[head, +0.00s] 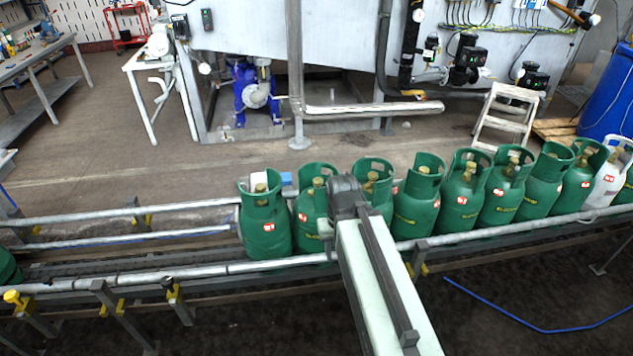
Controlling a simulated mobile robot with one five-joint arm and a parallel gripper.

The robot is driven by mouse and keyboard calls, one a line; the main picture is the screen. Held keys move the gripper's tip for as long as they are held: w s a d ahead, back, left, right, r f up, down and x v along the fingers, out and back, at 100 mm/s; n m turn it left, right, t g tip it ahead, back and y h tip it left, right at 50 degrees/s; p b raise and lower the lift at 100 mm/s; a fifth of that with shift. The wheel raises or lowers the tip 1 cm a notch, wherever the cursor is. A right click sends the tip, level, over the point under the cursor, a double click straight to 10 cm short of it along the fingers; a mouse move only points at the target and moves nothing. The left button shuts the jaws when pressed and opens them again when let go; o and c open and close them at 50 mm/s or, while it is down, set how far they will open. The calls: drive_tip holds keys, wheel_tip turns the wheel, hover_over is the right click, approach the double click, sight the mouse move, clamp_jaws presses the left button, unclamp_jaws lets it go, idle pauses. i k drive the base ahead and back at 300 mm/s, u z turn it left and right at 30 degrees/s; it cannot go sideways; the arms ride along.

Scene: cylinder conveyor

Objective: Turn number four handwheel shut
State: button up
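A row of green gas cylinders stands upright on the conveyor. Brass valves show inside their collars; the label numbers are too small to read surely. Counting from the left, the first is a green cylinder (264,236), then a second cylinder (306,212). The third cylinder (381,196) is partly hidden by my arm. The fourth cylinder (416,208) stands just right of my arm, with a brass valve (424,170) in its collar. I cannot tell which handwheel is number four or how far it is turned. My arm's dark end is over the second and third cylinders; its fingers are hidden.
The conveyor's grey rails (150,279) run left to right. A white cylinder (607,182) stands at the right of the row. A stepladder (505,115), blue pump (252,92) and pipes stand behind. The conveyor left of the row is mostly clear.

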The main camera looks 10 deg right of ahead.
sight(316, 181)
drive_tip(key=z, duration=0.1)
drive_tip(key=i, duration=0.95)
drive_tip(key=u, duration=0.05)
